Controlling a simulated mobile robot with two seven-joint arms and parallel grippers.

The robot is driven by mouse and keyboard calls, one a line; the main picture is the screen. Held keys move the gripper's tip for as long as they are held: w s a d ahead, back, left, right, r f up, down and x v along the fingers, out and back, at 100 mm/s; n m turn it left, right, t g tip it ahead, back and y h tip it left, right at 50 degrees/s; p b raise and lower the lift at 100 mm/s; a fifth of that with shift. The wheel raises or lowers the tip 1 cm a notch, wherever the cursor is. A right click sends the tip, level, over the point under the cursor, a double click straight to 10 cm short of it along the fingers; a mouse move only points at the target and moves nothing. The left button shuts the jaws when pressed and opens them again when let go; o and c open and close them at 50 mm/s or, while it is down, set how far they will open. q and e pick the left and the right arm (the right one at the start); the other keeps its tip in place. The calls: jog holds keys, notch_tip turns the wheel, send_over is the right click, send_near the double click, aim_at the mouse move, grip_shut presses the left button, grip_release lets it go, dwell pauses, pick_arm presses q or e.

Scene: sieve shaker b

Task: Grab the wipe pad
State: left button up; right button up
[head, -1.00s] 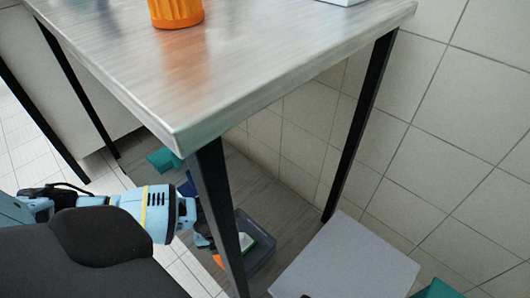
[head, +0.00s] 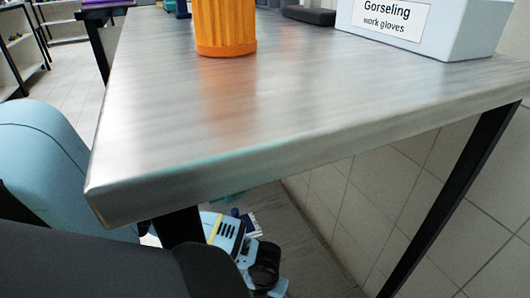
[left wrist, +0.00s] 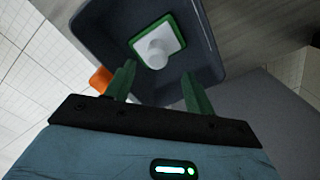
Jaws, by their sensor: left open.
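The wipe pad, as it appears, is a green-edged white square (left wrist: 146,31) with a pale round knob on top. It lies inside a dark grey tray (left wrist: 207,57) in the left wrist view. My left gripper (left wrist: 158,74) is open, its two green fingers reaching over the tray's near side, short of the pad, with nothing between them. In the head view my left arm reaches below the tabletop; its fingers, the pad and the tray are hidden there. My right gripper is in neither view.
The metal-topped table (head: 270,125) stands above my left arm, its black leg (head: 179,226) beside it. On top are an orange ribbed container (head: 225,28) and a work gloves box (head: 425,28). An orange object (left wrist: 100,79) sits by the tray.

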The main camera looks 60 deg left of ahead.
pick_arm(q)
jog(key=shift+f, duration=0.15)
jog(key=shift+a+f+b, duration=0.15)
jog(key=shift+f+b, duration=0.15)
jog(key=shift+f, duration=0.05)
jog(key=f+b, duration=0.1)
jog(key=f, duration=0.2)
jog(key=f+b, duration=0.1)
jog(key=shift+a+f+b, duration=0.15)
jog(key=shift+a+b, duration=0.15)
jog(key=shift+b, duration=0.05)
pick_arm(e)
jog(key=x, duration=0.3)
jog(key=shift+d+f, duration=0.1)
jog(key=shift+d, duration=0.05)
pick_arm(q)
jog(key=c, duration=0.5)
grip_shut()
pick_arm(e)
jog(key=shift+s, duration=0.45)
